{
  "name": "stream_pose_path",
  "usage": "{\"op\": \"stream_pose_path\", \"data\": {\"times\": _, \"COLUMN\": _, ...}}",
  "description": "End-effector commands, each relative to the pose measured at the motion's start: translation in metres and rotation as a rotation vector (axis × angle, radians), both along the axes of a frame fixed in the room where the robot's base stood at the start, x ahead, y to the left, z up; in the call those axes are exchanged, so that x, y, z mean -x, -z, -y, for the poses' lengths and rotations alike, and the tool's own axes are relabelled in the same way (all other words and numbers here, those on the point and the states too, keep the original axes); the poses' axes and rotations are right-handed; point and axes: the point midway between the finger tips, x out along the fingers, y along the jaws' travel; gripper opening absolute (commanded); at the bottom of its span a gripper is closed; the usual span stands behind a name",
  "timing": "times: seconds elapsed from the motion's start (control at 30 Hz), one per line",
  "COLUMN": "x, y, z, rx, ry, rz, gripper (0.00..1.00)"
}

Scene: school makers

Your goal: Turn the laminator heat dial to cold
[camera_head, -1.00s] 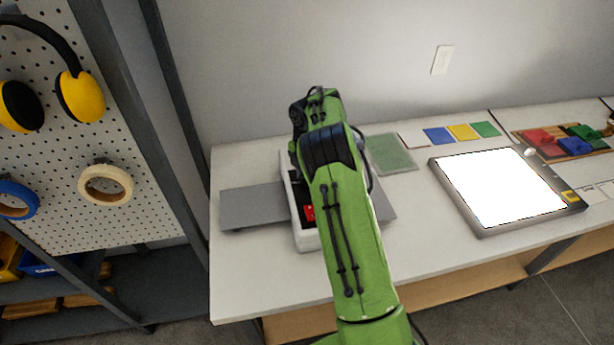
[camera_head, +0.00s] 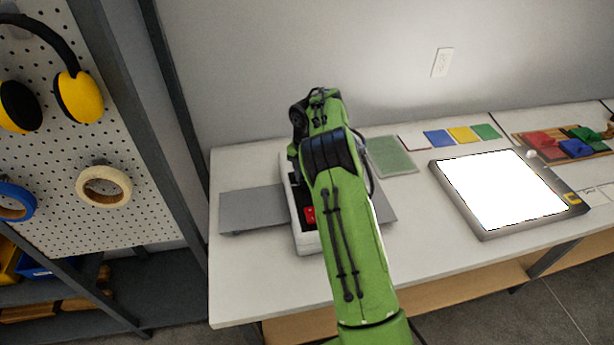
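The laminator (camera_head: 308,243) is a white-sided machine with a dark top, standing on the left part of the white bench. A grey tray (camera_head: 252,207) sticks out on its left, and a bit of grey shows on its right. A red switch (camera_head: 309,215) shows on its top, just left of my green arm. My arm reaches over the laminator and covers most of it. The heat dial is not visible. My gripper is hidden behind my own arm, so its fingers and what they touch cannot be seen.
A lit light pad (camera_head: 500,190) lies on the bench (camera_head: 270,290) to the right. A green mat (camera_head: 391,155) and blue, yellow and green squares (camera_head: 461,133) lie along the back. A pegboard (camera_head: 60,180) with earmuffs and tape rolls stands left. The bench front left is clear.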

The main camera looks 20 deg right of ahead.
Motion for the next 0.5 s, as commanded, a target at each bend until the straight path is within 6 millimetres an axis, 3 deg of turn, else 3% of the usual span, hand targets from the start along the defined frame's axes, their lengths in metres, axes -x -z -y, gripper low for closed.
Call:
{"op": "stream_pose_path", "data": {"times": 0.03, "x": -0.001, "y": -0.002, "z": 0.0, "rx": 0.001, "ry": 0.0, "rz": 0.004, "gripper": 0.44}}
{"op": "stream_pose_path", "data": {"times": 0.13, "x": 0.0, "y": -0.001, "z": 0.0, "rx": 0.001, "ry": 0.0, "rz": 0.003, "gripper": 0.59}}
{"op": "stream_pose_path", "data": {"times": 0.4, "x": 0.0, "y": -0.001, "z": 0.0, "rx": 0.0, "ry": 0.001, "rz": 0.0, "gripper": 0.6}}
{"op": "stream_pose_path", "data": {"times": 0.5, "x": 0.0, "y": -0.011, "z": 0.0, "rx": 0.0, "ry": 0.002, "rz": 0.002, "gripper": 0.6}}
